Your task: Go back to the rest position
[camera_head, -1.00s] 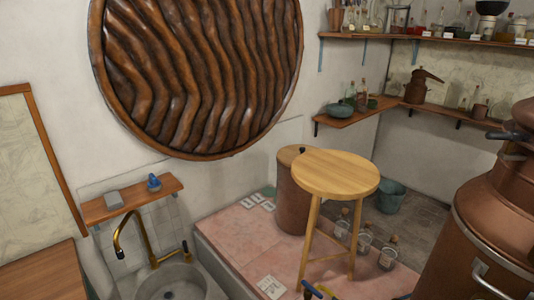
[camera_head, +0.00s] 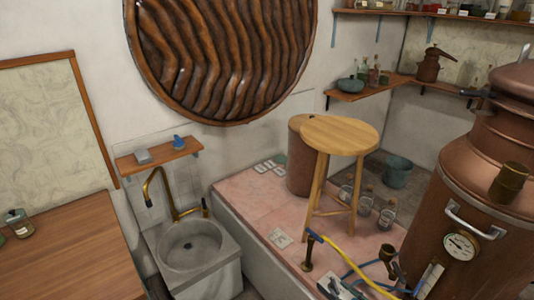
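The task names no object. My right gripper shows at best as small dark and pale parts (camera_head: 338,287) at the bottom edge, right of centre. They are cut off and lie among hoses, so I cannot tell whether the fingers are open or shut. I see nothing held clearly there. My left gripper and its arm are not in view.
A large copper still (camera_head: 460,210) with a gauge stands at the right. A wooden stool (camera_head: 340,133) stands on the pink tiled platform (camera_head: 250,205). A yellow hose (camera_head: 345,258) lies low in front. A stone sink (camera_head: 190,245) and wooden counter (camera_head: 70,250) are left.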

